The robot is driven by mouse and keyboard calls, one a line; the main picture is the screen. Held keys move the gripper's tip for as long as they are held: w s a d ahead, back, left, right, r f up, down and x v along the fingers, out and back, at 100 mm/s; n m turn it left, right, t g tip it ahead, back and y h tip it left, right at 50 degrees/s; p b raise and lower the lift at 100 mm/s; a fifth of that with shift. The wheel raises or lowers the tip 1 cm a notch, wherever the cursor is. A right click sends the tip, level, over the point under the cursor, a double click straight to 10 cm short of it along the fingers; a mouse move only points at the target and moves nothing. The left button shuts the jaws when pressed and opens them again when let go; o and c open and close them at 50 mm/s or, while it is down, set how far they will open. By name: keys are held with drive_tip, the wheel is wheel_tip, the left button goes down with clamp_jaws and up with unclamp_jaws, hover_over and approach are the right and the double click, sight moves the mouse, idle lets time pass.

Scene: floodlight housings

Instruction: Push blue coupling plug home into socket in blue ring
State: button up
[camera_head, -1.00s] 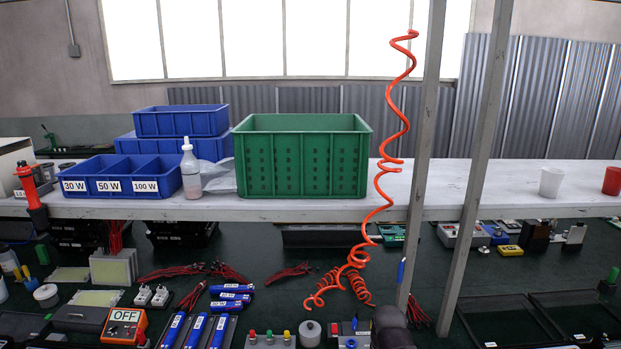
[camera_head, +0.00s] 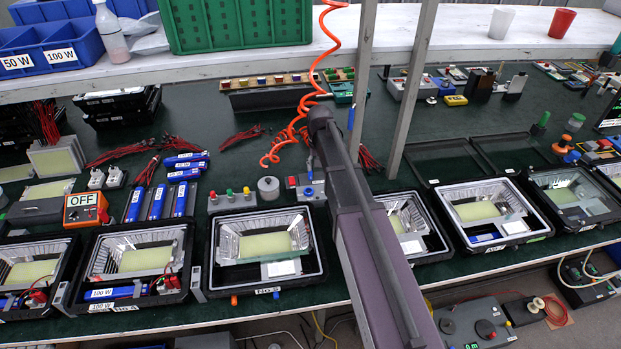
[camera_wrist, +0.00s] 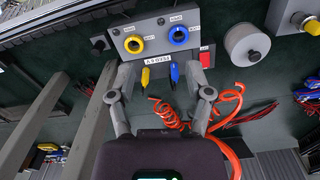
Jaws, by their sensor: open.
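In the wrist view, a grey box has a blue ring (camera_wrist: 180,36) around a dark socket and a yellow ring (camera_wrist: 133,45) beside it. A blue plug (camera_wrist: 174,75) and a yellow plug (camera_wrist: 145,76) show just below the box's near edge, apart from the rings in the picture. My gripper (camera_wrist: 158,77) is open. Its fingers stand on either side of both plugs in the picture, touching neither plug that I can see; depth is unclear. In the head view, the grey box (camera_head: 309,197) stands beside my arm, which hides my gripper.
Orange coiled hose (camera_wrist: 225,122) lies near my right finger. A round grey spool (camera_wrist: 247,45) stands right of the box. Metal posts (camera_head: 410,85) rise close to my arm. Floodlight housings (camera_head: 265,240) line the bench front. A green crate (camera_head: 240,25) is on the shelf.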

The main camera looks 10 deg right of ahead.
drive_tip(key=m+b, duration=0.1)
drive_tip(key=b, duration=0.1)
hover_over(310, 179)
drive_tip(key=shift+w+d+f, duration=0.15)
drive_tip(key=shift+w+f, duration=0.1)
drive_tip(key=shift+f, duration=0.25)
drive_tip(key=shift+w+d+f, duration=0.1)
drive_tip(key=shift+w+f, duration=0.1)
drive_tip(key=shift+f, duration=0.3)
wheel_tip(310, 179, down, 9)
drive_tip(key=b, duration=0.8)
drive_tip(key=shift+r, duration=0.2)
drive_tip(key=shift+a+f+b, duration=0.1)
drive_tip(key=shift+f+b, duration=2.5)
drive_tip(key=shift+b, duration=0.15)
clamp_jaws()
